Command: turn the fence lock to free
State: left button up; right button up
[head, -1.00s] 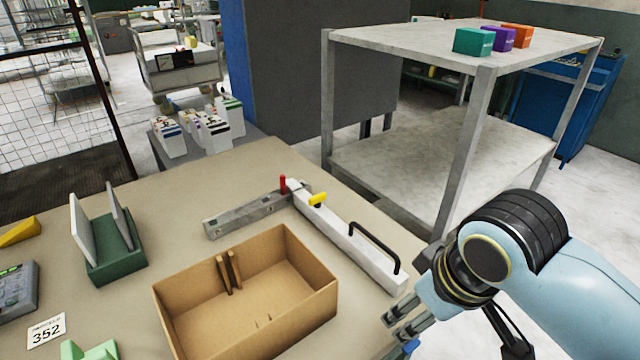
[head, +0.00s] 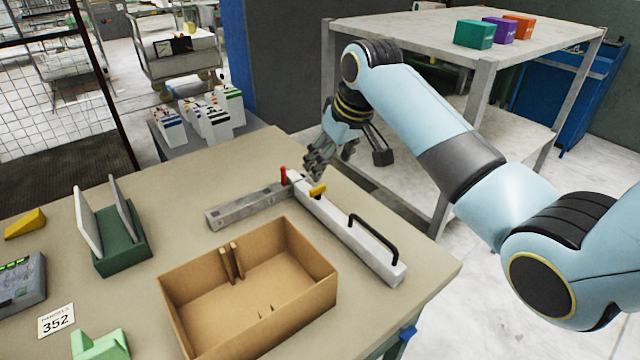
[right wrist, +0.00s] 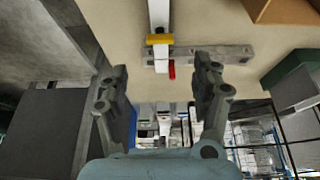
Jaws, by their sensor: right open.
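The fence is a white bar (head: 345,235) with a black handle (head: 375,238), lying at the table's right side. A yellow lever (head: 318,190) sits on the bar near its far end and lies crosswise on it in the right wrist view (right wrist: 159,39). A red upright peg (head: 283,176) stands where the bar meets a grey slotted rail (head: 240,212). Which of these is the lock is not labelled. My right gripper (head: 314,165) is open and empty beyond the bar's far end. Its fingers (right wrist: 160,78) are spread, with the red peg (right wrist: 171,69) between them in that picture. My left gripper is out of view.
A cardboard box (head: 180,305) stands open left of the fence. A green holder with pale plates (head: 122,250) stands further left. A grey shelf table (head: 410,35) with several coloured boxes is beyond the table's right edge. The tabletop behind the rail is clear.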

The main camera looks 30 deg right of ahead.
aim_at(318, 188)
jog(key=x, duration=0.9)
jog(key=shift+w+f, duration=0.1)
jog(key=shift+f, duration=0.1)
jog(key=shift+c, duration=0.5)
jog(key=c, duration=1.1)
jog(key=shift+o, duration=0.2)
